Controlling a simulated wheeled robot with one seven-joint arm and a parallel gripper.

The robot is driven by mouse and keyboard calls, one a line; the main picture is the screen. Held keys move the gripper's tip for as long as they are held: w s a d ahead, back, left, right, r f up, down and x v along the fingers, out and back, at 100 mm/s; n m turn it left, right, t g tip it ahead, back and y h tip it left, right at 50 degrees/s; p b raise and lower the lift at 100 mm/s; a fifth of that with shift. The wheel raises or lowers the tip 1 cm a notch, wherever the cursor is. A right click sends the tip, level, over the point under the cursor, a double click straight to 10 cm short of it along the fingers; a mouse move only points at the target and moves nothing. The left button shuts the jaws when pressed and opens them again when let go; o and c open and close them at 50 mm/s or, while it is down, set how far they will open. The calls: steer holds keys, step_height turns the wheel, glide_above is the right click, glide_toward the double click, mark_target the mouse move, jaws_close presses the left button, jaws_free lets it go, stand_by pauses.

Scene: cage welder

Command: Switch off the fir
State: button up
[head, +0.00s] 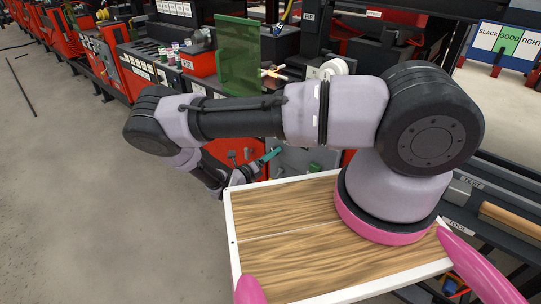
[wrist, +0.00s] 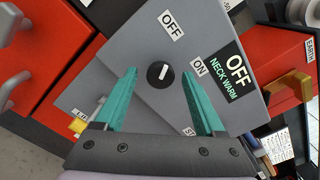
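A round black knob (wrist: 157,73) with a white pointer mark sits on a grey panel (wrist: 150,35). An "OFF" label (wrist: 171,25) is above the knob and an "ON" label (wrist: 199,67) is to its right. The pointer appears close to vertical in the wrist view; I cannot tell its setting for sure. My gripper (wrist: 159,76) is open, with its teal fingers apart on either side of the knob and seemingly not touching it. In the head view my gripper (head: 268,156) is by the grey cabinet front (head: 290,160); my arm hides part of it.
A black "OFF NECK WARM" sign (wrist: 228,78) is at the panel's right. Red drawers with handles (wrist: 30,60) are at the left. A yellow part (wrist: 83,127) is below-left. In the head view a green screen (head: 238,58) stands above the bench; the floor (head: 80,200) at left is clear.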

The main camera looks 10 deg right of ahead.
steer(key=shift+s, duration=0.1)
steer(key=v, duration=1)
steer(key=shift+s+a, duration=0.15)
steer(key=shift+a, duration=0.15)
steer(key=d+r+m+g+y, duration=0.2)
steer(key=r+m+g+y, duration=0.15)
steer(key=r+m, duration=0.55)
steer(key=d+r+m+g+y, duration=0.25)
steer(key=r+m+g, duration=0.3)
steer(key=r, duration=0.75)
steer(key=d+r+m+g+y, duration=0.2)
steer(key=r+m+g+y, duration=0.1)
steer(key=r+m, duration=0.6)
steer(key=s+d+r+m+t+y, duration=0.3)
steer(key=s+r+m, duration=0.4)
steer(key=r, duration=0.5)
steer(key=s+d+r+m+t+y, duration=0.4)
steer(key=s+r+m, duration=0.4)
steer(key=r, duration=0.5)
steer(key=shift+s+d+t+y, duration=0.15)
steer(key=shift+d+t+y, duration=0.15)
steer(key=shift+d+t, duration=0.65)
